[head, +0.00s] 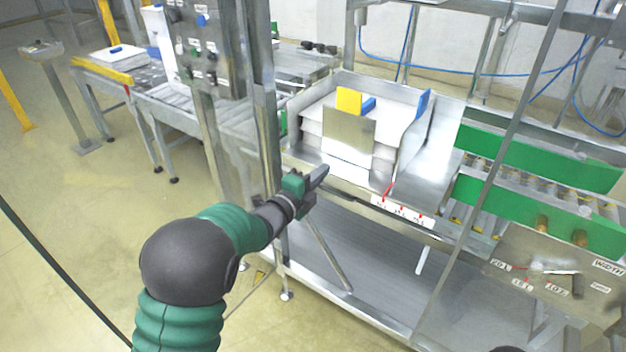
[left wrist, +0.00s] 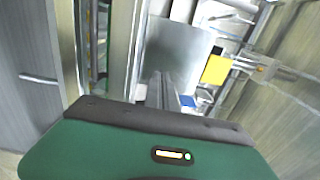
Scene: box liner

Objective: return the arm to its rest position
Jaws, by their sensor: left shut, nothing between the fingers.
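My left gripper (head: 318,176) is shut and empty, held in front of the box liner's front edge in the head view. Its arm comes in from the lower left. The gripper's shut fingers (left wrist: 164,92) also show in the left wrist view, pointing towards the metal plate. My right gripper does not show in either view.
A metal plate (head: 349,141) with a yellow block (head: 348,101) stands in the machine just beyond my left gripper. An upright post (head: 267,120) is close on the left. Green side rails (head: 540,158) lie to the right. Open floor (head: 90,220) is at left.

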